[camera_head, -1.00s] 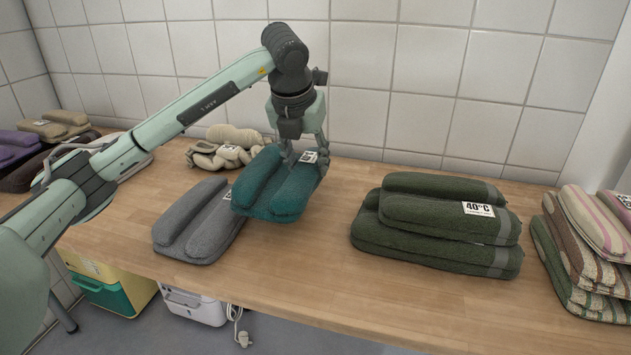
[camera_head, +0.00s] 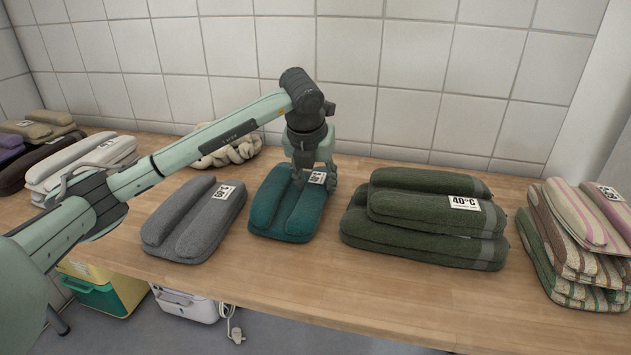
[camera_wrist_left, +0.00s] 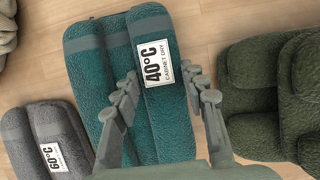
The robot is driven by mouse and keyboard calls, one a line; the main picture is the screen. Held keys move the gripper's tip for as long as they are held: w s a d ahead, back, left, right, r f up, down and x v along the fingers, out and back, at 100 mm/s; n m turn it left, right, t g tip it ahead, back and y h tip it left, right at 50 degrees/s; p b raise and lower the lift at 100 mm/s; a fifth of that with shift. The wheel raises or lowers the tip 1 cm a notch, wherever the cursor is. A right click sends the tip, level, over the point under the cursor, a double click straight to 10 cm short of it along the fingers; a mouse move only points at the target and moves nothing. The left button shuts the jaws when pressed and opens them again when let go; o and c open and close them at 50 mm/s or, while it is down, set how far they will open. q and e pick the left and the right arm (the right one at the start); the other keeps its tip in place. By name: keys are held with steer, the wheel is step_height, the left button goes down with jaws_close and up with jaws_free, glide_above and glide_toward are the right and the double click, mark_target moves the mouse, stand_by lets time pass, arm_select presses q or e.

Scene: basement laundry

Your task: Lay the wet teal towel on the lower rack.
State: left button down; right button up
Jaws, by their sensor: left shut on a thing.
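The teal towel (camera_head: 283,204), folded into two thick rolls with a white 40°C label, is on or just above the wooden counter, between a grey towel and a dark green stack. My left gripper (camera_head: 316,184) points down at its far right part. In the left wrist view the gripper (camera_wrist_left: 167,88) has its fingers either side of the labelled roll of the teal towel (camera_wrist_left: 91,75), shut on it. The fingertips are partly hidden in the head view. No rack shows in either view. My right gripper is not in view.
The grey towel (camera_head: 195,218) lies close on the left, the dark green stack (camera_head: 420,235) close on the right. A striped stack (camera_head: 575,250) stands farther right, a beige twisted bundle (camera_head: 235,150) behind. The wooden counter (camera_head: 300,275) is clear in front. Tiled wall stands behind.

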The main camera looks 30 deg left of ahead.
arm_select(q)
steer(key=c, duration=0.9)
jaws_free()
steer(key=shift+o, duration=0.2)
steer(key=shift+r, duration=0.1)
